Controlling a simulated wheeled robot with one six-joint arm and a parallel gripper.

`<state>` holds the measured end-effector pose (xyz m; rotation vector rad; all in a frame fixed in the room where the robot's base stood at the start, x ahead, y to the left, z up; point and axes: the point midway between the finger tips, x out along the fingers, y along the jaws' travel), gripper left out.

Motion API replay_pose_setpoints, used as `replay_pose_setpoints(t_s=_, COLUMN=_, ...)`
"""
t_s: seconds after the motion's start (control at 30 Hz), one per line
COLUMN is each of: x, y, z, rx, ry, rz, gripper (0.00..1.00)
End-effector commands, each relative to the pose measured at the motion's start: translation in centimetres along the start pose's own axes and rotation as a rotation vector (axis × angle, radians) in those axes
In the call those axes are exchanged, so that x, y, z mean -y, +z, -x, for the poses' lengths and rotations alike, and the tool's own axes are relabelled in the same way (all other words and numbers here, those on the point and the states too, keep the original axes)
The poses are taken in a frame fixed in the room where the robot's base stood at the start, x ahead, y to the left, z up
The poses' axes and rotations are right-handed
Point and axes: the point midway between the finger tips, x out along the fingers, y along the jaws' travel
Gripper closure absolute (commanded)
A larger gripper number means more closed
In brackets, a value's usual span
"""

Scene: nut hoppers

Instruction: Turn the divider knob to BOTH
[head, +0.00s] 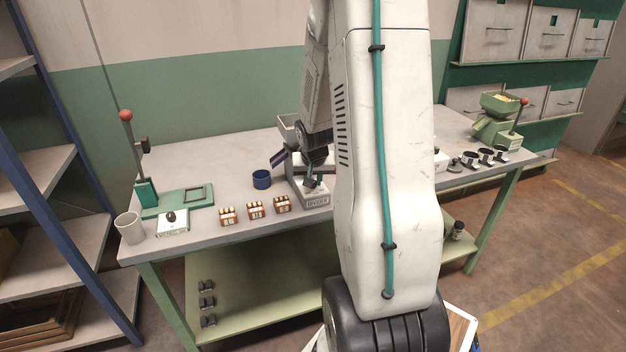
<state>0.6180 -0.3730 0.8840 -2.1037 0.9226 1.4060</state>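A grey machine with a labelled front plate (317,202) stands on the workbench, left of my upper arm. The label is small and seems to read DIVIDER. A dark part on top of its base may be the knob, but its pointer and setting are too small to read. A grey hopper (287,127) shows behind my wrist. My gripper (313,176) points down over the machine's base, at or very close to the dark part. Whether it touches, and whether its fingers are open or shut, I cannot tell. My arm hides much of the machine's right side.
On the bench (160,165) are a blue cup (262,180), several small boxes (255,210), a green lever press (147,190), a white switch box (173,224) and a pale cup (130,228). A green hopper machine (497,122) and dark cups (486,155) stand at right.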

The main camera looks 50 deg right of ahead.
Motion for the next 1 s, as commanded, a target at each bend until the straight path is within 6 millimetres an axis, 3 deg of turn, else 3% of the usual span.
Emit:
replay_pose_setpoints(t_s=0.7, x=0.48, y=-0.07, z=-0.02, rx=0.001, ry=0.159, rz=-0.383, gripper=1.0)
replay_pose_setpoints(t_s=1.0, x=0.53, y=-0.05, z=-0.06, rx=0.002, ry=0.19, rz=-0.461, gripper=1.0)
